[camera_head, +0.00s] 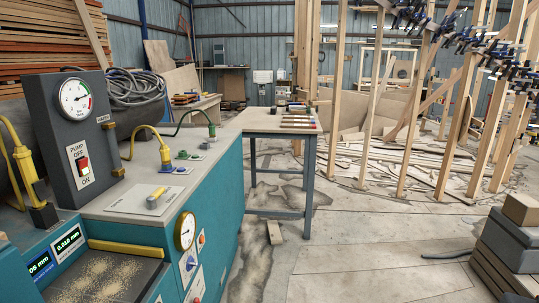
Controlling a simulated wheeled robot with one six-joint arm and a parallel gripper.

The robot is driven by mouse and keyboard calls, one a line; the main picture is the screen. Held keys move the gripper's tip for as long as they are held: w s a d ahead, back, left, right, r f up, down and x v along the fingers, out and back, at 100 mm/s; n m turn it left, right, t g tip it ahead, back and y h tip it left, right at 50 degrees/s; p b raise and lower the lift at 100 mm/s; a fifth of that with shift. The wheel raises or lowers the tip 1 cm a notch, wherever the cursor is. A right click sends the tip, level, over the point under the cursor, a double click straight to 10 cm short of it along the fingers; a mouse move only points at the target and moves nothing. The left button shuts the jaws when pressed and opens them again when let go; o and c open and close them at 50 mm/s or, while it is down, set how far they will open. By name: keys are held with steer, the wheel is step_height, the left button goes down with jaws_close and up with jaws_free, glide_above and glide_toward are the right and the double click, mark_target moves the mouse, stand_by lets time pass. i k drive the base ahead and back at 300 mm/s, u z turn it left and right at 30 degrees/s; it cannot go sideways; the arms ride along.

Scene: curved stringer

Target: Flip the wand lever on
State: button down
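A yellow wand (27,172) with a yellow hose stands upright at the left edge, its lower end at a dark block. A small lever (157,198) with a yellowish handle lies on a pale plate on the grey bench top (120,204). A second yellow hose fitting (163,152) stands farther back on the bench. I cannot tell which of these bears the wand lever, or its on or off position. A red pump switch (84,165), labelled off above and on below, is on the dark gauge panel (51,110). My gripper is not in view.
The teal cabinet (215,225) carries a yellow-rimmed gauge (184,231) and small knobs. A work table (270,136) stands behind it. Wooden posts with clamps rise at the right. Dark boxes (510,245) sit at lower right. The concrete floor (350,250) in the middle is mostly clear.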

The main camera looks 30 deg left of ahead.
mark_target(39, 188)
steer(key=u, duration=2.7)
